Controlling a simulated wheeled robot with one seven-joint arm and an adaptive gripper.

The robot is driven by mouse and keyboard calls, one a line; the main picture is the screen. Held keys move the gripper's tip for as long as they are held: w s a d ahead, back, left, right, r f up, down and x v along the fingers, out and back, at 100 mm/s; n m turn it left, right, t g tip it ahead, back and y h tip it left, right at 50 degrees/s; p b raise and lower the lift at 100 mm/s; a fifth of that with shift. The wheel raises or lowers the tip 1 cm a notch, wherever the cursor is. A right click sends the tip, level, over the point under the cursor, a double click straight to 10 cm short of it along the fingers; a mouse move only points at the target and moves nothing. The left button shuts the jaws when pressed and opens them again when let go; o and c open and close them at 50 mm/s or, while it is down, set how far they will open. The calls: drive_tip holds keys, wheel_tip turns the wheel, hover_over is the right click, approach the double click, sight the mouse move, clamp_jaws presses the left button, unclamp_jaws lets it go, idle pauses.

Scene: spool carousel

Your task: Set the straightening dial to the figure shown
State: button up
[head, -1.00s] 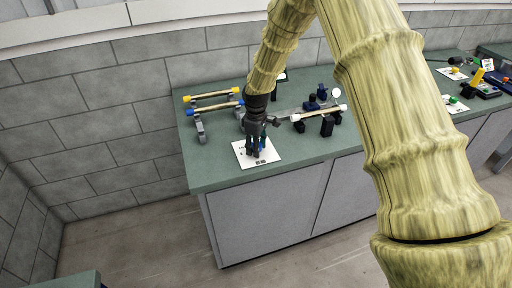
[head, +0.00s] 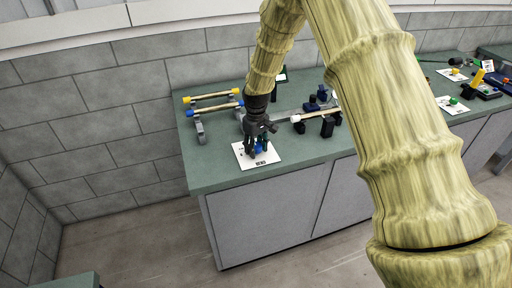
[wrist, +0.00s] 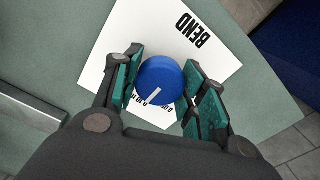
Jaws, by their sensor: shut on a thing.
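The straightening dial is a blue round knob (wrist: 160,80) with a white pointer line, on a white card (wrist: 125,35) printed BEND. In the wrist view the line points down and slightly left, toward a row of small figures partly hidden by the knob and fingers. I cannot read them all. My gripper (wrist: 163,88) is shut on the knob, one teal pad at each side. In the head view my gripper (head: 259,142) is over the card (head: 270,160) near the bench's front edge, and blue of the knob (head: 263,147) shows below it.
On the green bench (head: 213,176), rods with yellow and blue ends (head: 212,97) lie on supports at the left. A white-ended rod (head: 315,114) and dark blocks are right behind my gripper. A small dark screen (head: 281,75) stands at the back. More equipment is far right.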

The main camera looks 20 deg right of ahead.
sight(256, 145)
drive_tip(key=shift+w+r, duration=0.1)
drive_tip(key=o, duration=1)
drive_tip(key=shift+r, duration=0.1)
wheel_tip(256, 145, up, 12)
drive_tip(key=shift+f, duration=0.2)
